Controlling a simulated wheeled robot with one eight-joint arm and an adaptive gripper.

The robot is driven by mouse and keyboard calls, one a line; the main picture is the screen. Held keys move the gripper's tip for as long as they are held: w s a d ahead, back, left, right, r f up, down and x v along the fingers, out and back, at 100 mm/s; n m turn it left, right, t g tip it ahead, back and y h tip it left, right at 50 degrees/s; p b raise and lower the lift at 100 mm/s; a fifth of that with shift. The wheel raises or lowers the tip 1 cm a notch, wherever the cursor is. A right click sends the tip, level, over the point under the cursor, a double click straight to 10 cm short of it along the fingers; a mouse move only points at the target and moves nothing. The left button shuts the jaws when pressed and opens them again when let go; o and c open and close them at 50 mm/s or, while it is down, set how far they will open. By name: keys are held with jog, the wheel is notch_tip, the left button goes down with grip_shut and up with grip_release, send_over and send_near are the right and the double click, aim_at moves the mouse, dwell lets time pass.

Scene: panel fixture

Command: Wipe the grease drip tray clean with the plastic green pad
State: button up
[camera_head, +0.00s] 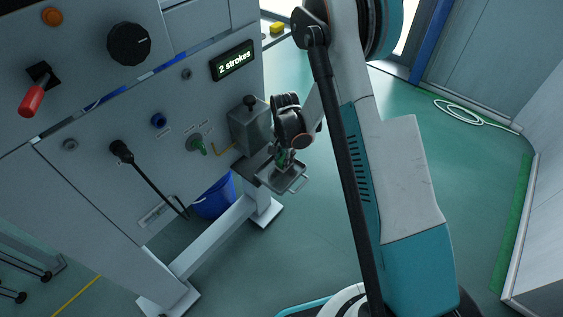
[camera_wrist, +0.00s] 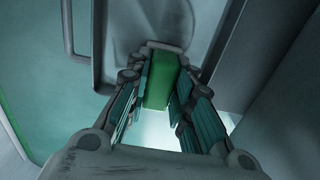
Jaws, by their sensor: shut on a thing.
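The grease drip tray (camera_head: 291,181) is a small grey metal tray with a wire handle, held out from the panel fixture at the middle of the head view. In the wrist view the tray (camera_wrist: 118,42) lies beyond the fingers, with a faint darker smear on its grey surface. My gripper (camera_head: 284,160) is low over the tray. In the wrist view its fingers are shut on the green pad (camera_wrist: 161,82), a plain green block between them. The pad's far end is close to the tray; I cannot tell whether it touches. The arm and gripper hide part of the tray.
The panel display (camera_head: 233,61) reads "2 strokes". A grey box (camera_head: 249,127) with a black knob stands beside the tray. A black lever (camera_head: 148,176) sticks out of the panel. A blue bucket (camera_head: 213,197) stands below. Open green floor lies to the right.

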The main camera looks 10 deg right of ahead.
jog(key=shift+s+a+f, duration=0.1)
jog(key=shift+s+a, duration=0.6)
jog(key=shift+a, duration=0.25)
jog(key=shift+s+a, duration=0.75)
jog(key=shift+a, duration=0.2)
jog(key=shift+s+a+f, duration=0.1)
jog(key=shift+s+a, duration=0.6)
jog(key=shift+a, duration=0.25)
jog(key=shift+w+d, duration=0.1)
jog(key=shift+w+d+r, duration=0.1)
jog(key=shift+w+d, duration=0.6)
jog(key=shift+d, duration=0.25)
jog(key=shift+w+d+r, duration=0.1)
jog(key=shift+w+d, duration=0.6)
jog(key=shift+d, duration=0.2)
jog(key=shift+w+d+f, duration=0.1)
jog(key=shift+w+d, duration=0.55)
jog(key=shift+d, duration=0.3)
jog(key=shift+r+p, duration=2.05)
jog(key=shift+r, duration=2)
